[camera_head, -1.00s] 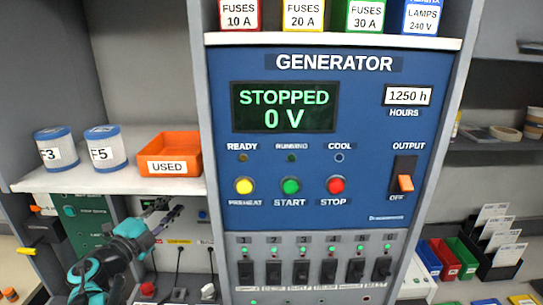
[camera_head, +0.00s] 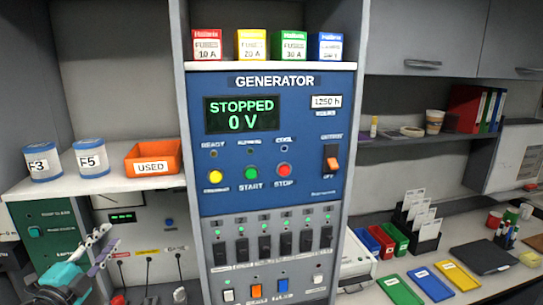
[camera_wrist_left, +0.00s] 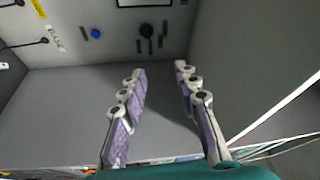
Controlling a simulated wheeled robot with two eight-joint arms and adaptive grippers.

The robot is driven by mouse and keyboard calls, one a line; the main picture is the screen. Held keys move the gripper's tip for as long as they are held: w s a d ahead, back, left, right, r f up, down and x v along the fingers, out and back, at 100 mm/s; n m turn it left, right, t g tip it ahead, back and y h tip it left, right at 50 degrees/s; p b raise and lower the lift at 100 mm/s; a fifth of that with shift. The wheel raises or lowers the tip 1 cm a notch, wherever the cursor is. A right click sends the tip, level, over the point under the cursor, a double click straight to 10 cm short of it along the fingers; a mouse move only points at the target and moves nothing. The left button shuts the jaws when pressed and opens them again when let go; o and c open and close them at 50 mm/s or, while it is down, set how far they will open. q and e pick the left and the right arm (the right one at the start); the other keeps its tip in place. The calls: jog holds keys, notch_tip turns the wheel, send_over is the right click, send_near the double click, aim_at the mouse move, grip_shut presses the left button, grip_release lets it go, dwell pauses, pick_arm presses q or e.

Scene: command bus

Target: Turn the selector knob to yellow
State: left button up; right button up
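My left gripper (camera_head: 98,241) is at the lower left in the head view, in front of the grey panel under the shelf. In the left wrist view the gripper (camera_wrist_left: 160,70) shows open and empty, its two fingers spread apart. A round black knob (camera_wrist_left: 146,30), likely the selector knob, is on the panel in that view, beyond the fingertips and apart from them. Small dark labels surround it. Its setting and any yellow mark cannot be read. In the head view I cannot make out this knob; my gripper covers part of that panel. My right gripper is not in view.
A blue button (camera_wrist_left: 96,33) is beside the knob; cables (camera_head: 148,268) with plugs are nearby. The shelf (camera_head: 100,183) above the panel holds canisters and an orange USED bin (camera_head: 153,157). The blue generator panel (camera_head: 263,170) stands to the right.

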pick_arm(q)
jog(key=s+d+f+n+g+b, duration=0.2)
jog(key=s+d+f+n+g, duration=0.2)
jog(key=d+f, duration=0.3)
jog(key=s+d+f+n+g+y+b, duration=0.1)
jog(key=s+d+f+n+g, duration=0.3)
jog(key=f, duration=0.9)
jog(key=s+d+f+n+g+y+b, duration=0.1)
jog(key=s+d+f+n+g+b, duration=0.2)
jog(key=s+d+f+n, duration=0.5)
jog(key=d+f+n+g, duration=0.1)
jog(key=d+f, duration=0.1)
jog(key=d, duration=0.1)
jog(key=shift+s+f+b, duration=0.15)
jog(key=shift+s+b, duration=0.15)
jog(key=shift+s, duration=0.1)
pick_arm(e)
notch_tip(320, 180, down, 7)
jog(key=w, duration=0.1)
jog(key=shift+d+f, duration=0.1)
